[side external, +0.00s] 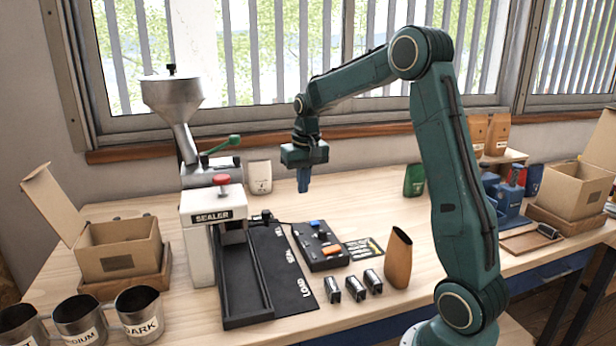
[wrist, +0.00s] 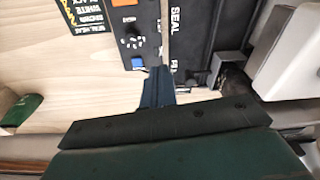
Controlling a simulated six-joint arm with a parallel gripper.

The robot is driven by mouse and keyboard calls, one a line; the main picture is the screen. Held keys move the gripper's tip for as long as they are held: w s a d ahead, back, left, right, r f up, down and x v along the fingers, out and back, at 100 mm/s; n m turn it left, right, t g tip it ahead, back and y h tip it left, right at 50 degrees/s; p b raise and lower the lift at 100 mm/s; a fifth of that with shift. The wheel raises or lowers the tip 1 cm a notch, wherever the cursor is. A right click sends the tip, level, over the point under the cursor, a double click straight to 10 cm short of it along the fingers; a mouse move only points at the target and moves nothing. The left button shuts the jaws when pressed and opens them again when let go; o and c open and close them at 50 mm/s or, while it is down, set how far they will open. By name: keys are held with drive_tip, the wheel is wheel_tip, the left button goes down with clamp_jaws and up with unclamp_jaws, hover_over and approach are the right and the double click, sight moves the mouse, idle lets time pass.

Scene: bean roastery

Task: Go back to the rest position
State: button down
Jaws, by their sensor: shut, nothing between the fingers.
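My gripper (side external: 304,184) hangs above the wooden table in the side external view, pointing down, with nothing in it. Its fingers are together. It is over the area behind the black control box (side external: 320,246), clear of the tabletop. In the wrist view my gripper (wrist: 157,88) shows as a dark blue finger piece, with the control box (wrist: 135,28) and its blue and orange buttons beyond it.
The sealer (side external: 208,222) with its hopper stands left of my gripper, with a black mat (side external: 282,270) in front. A brown pouch (side external: 398,258) and small dark canisters (side external: 354,288) stand at the front. A green bag (side external: 414,180) stands behind. Cardboard boxes (side external: 120,250) flank the table.

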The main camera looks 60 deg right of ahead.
drive_tip(key=s+a+r+n+t, duration=0.2)
drive_tip(key=s+a+r, duration=0.2)
drive_tip(key=s+a, duration=0.4)
drive_tip(key=s+a+r+n+t, duration=0.1)
drive_tip(key=s+a+r+n, duration=0.2)
drive_tip(key=s+a+r, duration=0.55)
drive_tip(key=s+a+f+n+t, duration=0.1)
drive_tip(key=s+a+f+n, duration=0.1)
drive_tip(key=s+a+f, duration=0.3)
drive_tip(key=shift+s+a+f+t+y, duration=0.3)
drive_tip(key=shift+s+a+f, duration=0.1)
drive_tip(key=shift+s+a, duration=0.2)
